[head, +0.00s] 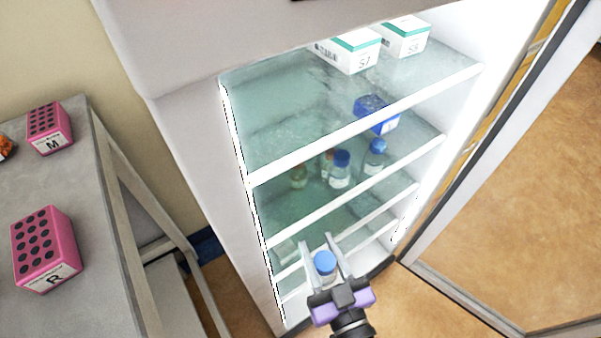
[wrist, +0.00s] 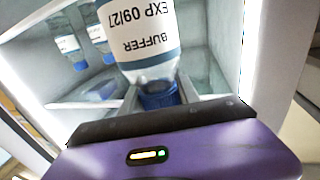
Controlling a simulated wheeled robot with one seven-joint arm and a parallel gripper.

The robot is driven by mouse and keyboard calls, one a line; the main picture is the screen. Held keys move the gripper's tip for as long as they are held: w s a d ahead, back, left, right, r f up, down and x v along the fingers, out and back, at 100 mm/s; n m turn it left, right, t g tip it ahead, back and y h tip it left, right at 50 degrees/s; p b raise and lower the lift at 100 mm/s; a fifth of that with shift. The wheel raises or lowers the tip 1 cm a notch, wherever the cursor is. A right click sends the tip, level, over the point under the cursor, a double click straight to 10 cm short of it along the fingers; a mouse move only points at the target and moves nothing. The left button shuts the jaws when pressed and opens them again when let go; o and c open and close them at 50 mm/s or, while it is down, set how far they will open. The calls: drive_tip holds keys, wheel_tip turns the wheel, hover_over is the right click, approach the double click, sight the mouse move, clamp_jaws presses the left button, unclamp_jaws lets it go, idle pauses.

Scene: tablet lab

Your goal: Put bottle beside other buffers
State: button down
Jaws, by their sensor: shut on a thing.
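My gripper (head: 333,270) is shut on a blue-capped bottle (head: 324,264) in front of the open fridge's lower shelves. In the wrist view the held bottle (wrist: 140,40) shows a white label reading BUFFER and EXP 09/27, upside down in the picture, with its blue cap between the fingers. Two blue-capped bottles, one in the middle (head: 340,168) and one at the right (head: 375,157), stand on a fridge shelf. Similar bottles, one at the far left (wrist: 66,40) and one nearer (wrist: 95,28), show in the wrist view.
The fridge (head: 185,130) stands open, its door (head: 480,150) swung out to the right. A brownish bottle (head: 299,176) stands left of the blue-capped ones. A blue box (head: 376,114) and white-green boxes (head: 350,50) sit higher. Pink racks (head: 45,247) stand on the left table.

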drive_tip(key=a+f+b+x, duration=0.1)
drive_tip(key=f+b+x, duration=0.1)
drive_tip(key=x, duration=1.6)
drive_tip(key=shift+b, duration=0.9)
drive_tip(key=shift+f, duration=0.1)
drive_tip(key=c, duration=0.9)
unclamp_jaws()
